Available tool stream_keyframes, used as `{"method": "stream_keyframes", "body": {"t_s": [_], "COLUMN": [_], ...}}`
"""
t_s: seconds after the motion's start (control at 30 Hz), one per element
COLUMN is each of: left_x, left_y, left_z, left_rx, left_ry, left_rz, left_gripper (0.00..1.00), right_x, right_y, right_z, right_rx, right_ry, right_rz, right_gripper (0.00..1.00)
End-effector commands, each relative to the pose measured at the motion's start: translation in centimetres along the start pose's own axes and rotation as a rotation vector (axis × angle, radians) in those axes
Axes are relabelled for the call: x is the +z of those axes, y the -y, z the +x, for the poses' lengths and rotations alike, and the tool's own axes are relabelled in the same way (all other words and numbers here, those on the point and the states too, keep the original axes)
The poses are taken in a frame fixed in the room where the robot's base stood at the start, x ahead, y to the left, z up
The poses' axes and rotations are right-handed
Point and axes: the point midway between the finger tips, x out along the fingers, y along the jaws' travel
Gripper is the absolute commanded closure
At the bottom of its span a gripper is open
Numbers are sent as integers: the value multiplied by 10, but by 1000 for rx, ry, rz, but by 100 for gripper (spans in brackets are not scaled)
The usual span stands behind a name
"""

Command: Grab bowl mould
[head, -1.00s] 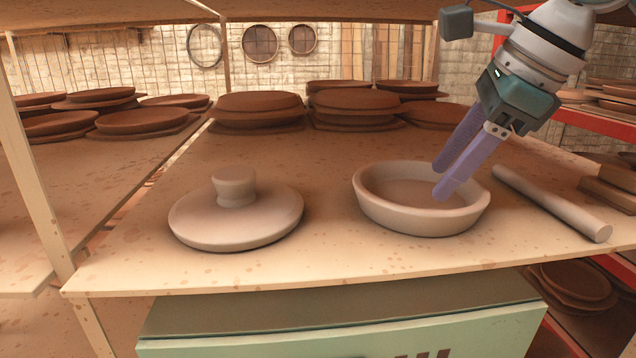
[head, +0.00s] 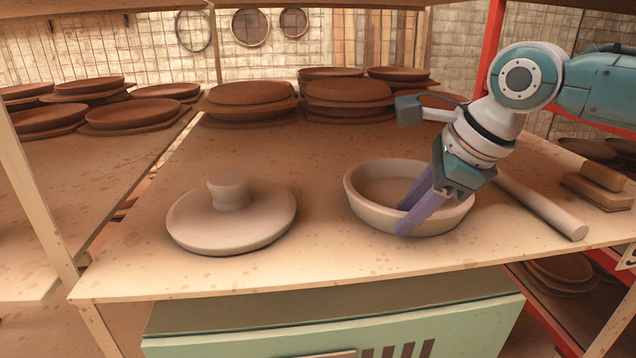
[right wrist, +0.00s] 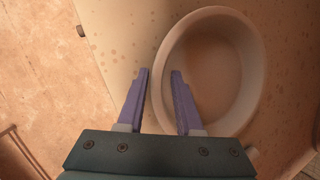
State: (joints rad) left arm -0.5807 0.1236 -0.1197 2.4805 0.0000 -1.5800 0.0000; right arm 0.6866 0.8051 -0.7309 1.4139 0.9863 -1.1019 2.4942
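The bowl mould (head: 362,206) is a pale, round, open bowl with a thick rim, upright on the wooden shelf top. It also shows in the right wrist view (right wrist: 262,75). My right gripper (head: 402,218) is open at the bowl's front wall. One purple finger reaches inside the bowl and the other is in front of the outer wall. In the right wrist view the fingers (right wrist: 160,71) are apart, with the bowl's near rim between them. I cannot tell whether either finger touches the wall. My left gripper is not in view.
A pale knobbed disc (head: 232,222) lies left of the bowl. A pale roller (head: 545,208) lies to its right, with brown blocks (head: 600,188) beyond. Stacked brown plates (head: 250,97) stand behind. The shelf's front edge (head: 330,278) is close; a red post (head: 490,55) rises at the back right.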

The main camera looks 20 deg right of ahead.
Motion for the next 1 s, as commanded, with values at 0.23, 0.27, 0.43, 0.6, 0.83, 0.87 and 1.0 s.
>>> {"method": "stream_keyframes", "body": {"t_s": [0.23, 0.27, 0.43, 0.6, 0.83, 0.87, 1.0], "left_x": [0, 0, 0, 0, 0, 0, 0], "left_y": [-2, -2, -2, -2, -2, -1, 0], "left_z": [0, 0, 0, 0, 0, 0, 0], "left_rx": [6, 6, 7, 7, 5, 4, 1], "left_ry": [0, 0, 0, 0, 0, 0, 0], "left_rz": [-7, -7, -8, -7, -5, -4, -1], "left_gripper": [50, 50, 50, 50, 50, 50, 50], "right_x": [0, 0, 0, 0, 0, 0, 0], "right_y": [0, 0, 0, 0, 0, 0, 0], "right_z": [0, 0, 0, 0, 0, 0, 0], "right_rx": [0, 0, 0, 0, 0, 0, 0], "right_ry": [0, 0, 0, 0, 0, 0, 0], "right_rz": [0, 0, 0, 0, 0, 0, 0], "right_gripper": [95, 98, 100, 100, 100, 100, 100]}}
